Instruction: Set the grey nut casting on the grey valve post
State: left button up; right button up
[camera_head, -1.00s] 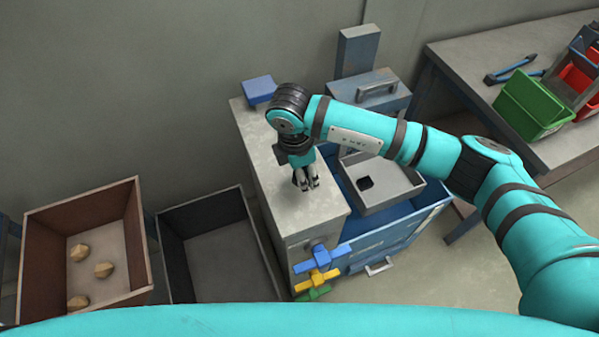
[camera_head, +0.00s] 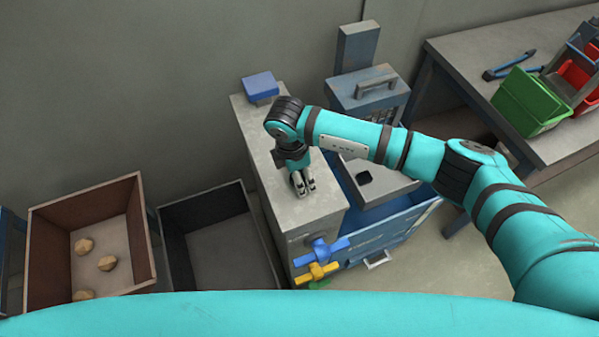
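My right gripper (camera_head: 305,191) points down over the grey top of the workbench cabinet (camera_head: 319,214). Its fingertips are small and close together; I cannot tell whether they are open, shut or holding something. I cannot pick out the grey nut casting for sure. A small dark piece (camera_head: 363,178) lies in the grey open tray (camera_head: 385,190), to the right of the gripper. I cannot make out the grey valve post for sure; a grey knob (camera_head: 315,239) sits on the cabinet front by the coloured handles. My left gripper is out of view.
A blue handle (camera_head: 322,250) and a yellow handle (camera_head: 316,272) stick out from the cabinet front. A blue block (camera_head: 260,87) and a blue-grey toolbox (camera_head: 368,98) stand behind. Left are a brown crate (camera_head: 140,232) with tan lumps and a dark empty crate (camera_head: 252,231).

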jog(key=shift+r, duration=0.25)
jog(key=shift+a+r, duration=0.1)
jog(key=shift+r, duration=0.3)
notch_tip(320, 180, up, 11)
jog(key=a+b, duration=0.1)
jog(key=b, duration=0.1)
jog(key=shift+s, duration=0.3)
